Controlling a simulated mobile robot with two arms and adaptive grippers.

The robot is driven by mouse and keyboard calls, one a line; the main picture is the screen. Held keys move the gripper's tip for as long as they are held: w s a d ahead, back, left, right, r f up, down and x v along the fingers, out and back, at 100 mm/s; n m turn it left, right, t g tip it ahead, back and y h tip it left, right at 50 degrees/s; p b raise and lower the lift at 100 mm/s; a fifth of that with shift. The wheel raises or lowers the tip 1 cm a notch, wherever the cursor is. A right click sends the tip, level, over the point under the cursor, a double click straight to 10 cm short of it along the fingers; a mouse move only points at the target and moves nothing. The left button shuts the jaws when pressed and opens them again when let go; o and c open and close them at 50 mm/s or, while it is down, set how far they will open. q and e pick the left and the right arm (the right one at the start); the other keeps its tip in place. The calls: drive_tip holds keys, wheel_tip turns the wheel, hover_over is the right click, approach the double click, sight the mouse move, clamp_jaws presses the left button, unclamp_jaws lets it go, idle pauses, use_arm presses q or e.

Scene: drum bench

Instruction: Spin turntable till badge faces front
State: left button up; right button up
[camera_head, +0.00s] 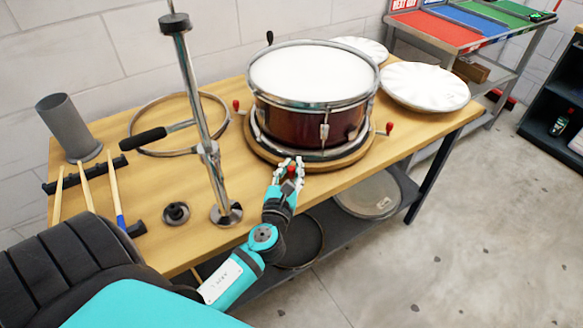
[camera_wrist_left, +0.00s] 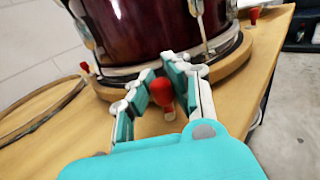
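A dark red snare drum (camera_head: 312,122) with a white head sits on a round wooden turntable (camera_head: 262,150) on the bench. Red knobs stick out around the turntable, one at its left (camera_head: 236,105) and one at its right (camera_head: 389,128). My left gripper (camera_head: 290,172) is at the front edge, its fingers on either side of the front red knob (camera_wrist_left: 162,92). In the left wrist view the fingers (camera_wrist_left: 165,95) look apart, with a small gap beside the knob. I cannot make out a badge on the visible drum side. My right gripper is out of view.
A chrome stand (camera_head: 200,120) with a black-handled arm rises left of the drum. White drum heads (camera_head: 425,87) lie right. The bench front beside my gripper is clear.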

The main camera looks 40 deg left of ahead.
use_arm(q)
clamp_jaws()
drive_tip(key=shift+w+f, duration=0.15)
drive_tip(key=shift+f, duration=0.1)
